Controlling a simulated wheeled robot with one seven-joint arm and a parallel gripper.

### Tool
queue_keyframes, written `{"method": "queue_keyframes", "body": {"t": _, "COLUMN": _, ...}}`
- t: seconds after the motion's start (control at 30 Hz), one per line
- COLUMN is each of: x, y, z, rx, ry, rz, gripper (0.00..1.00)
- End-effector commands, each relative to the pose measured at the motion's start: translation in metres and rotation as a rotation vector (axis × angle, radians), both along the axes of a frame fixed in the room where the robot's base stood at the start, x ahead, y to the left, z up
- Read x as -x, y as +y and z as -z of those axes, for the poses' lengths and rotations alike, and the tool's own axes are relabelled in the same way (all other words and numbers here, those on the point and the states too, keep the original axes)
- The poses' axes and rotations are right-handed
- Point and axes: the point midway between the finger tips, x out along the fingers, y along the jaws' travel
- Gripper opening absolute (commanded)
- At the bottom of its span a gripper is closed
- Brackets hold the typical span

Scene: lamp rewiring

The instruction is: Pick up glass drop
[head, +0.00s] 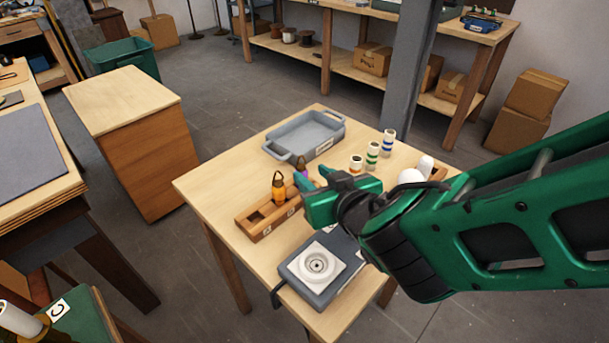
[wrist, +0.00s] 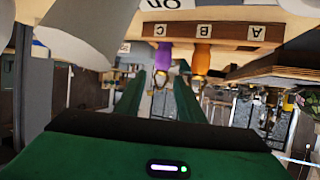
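A wooden rack (head: 262,228) on the table holds an amber glass drop (head: 278,188) and a purple glass drop (head: 301,163), both upright. The rack shows upside down in the wrist view (wrist: 230,32), with the amber drop (wrist: 202,58) at B, the purple drop (wrist: 162,58) at C and nothing at A. My gripper (head: 311,180) is beside the purple drop in the head view and partly hides it. In the wrist view its fingers (wrist: 160,85) are open and empty. The purple drop lines up with the gap between them; whether they touch it I cannot tell.
A grey tray (head: 334,125) stands at the table's back. Several banded white cylinders (head: 372,156) and a white globe (head: 411,176) are right of it. A white round fitting (head: 317,264) sits on a grey block at the front. The table's left part is bare.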

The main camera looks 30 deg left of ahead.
Motion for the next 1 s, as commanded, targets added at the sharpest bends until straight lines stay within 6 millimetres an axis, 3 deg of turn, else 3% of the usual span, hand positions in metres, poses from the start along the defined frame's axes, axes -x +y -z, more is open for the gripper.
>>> {"method": "queue_keyframes", "body": {"t": 0.3, "x": -0.022, "y": 0.029, "z": 0.018, "rx": 0.004, "ry": 0.002, "rz": 0.002, "gripper": 0.35}}
{"method": "queue_keyframes", "body": {"t": 0.63, "x": -0.026, "y": 0.033, "z": 0.02, "rx": 0.002, "ry": 0.001, "rz": 0.001, "gripper": 0.35}}
{"method": "queue_keyframes", "body": {"t": 0.77, "x": -0.025, "y": 0.033, "z": 0.02, "rx": 0.002, "ry": 0.001, "rz": 0.001, "gripper": 0.06}}
{"method": "queue_keyframes", "body": {"t": 1.0, "x": -0.026, "y": 0.033, "z": 0.019, "rx": 0.002, "ry": 0.001, "rz": 0.001, "gripper": 0.06}}
